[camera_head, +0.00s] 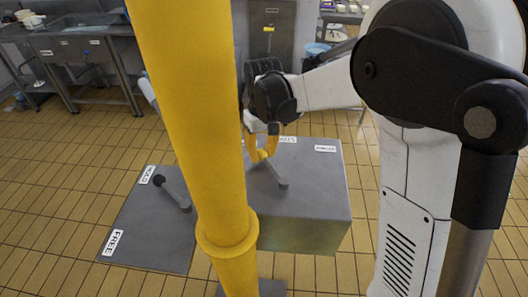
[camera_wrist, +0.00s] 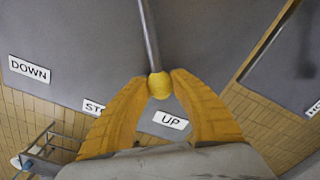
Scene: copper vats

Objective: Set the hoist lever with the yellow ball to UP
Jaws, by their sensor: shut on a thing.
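The hoist lever's yellow ball (camera_wrist: 160,86) sits between the two yellow fingertips of my gripper (camera_wrist: 160,80), which is shut on it. Its grey rod (camera_wrist: 150,40) runs up to the top edge of the wrist view. The ball end points toward the UP label (camera_wrist: 171,120). The STOP label (camera_wrist: 94,107) is partly hidden by the left finger, and the DOWN label (camera_wrist: 29,69) is farther left. In the head view the lever (camera_head: 276,174) rises from a grey box (camera_head: 315,195), with my gripper (camera_head: 262,150) at its ball.
A thick yellow post (camera_head: 190,110) stands close in front and hides part of the box. Left of it, a lower grey panel (camera_head: 150,230) carries a black-balled lever (camera_head: 160,181) and a FREE label (camera_head: 113,243). A sink bench (camera_head: 85,45) stands behind. Tiled floor lies open at left.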

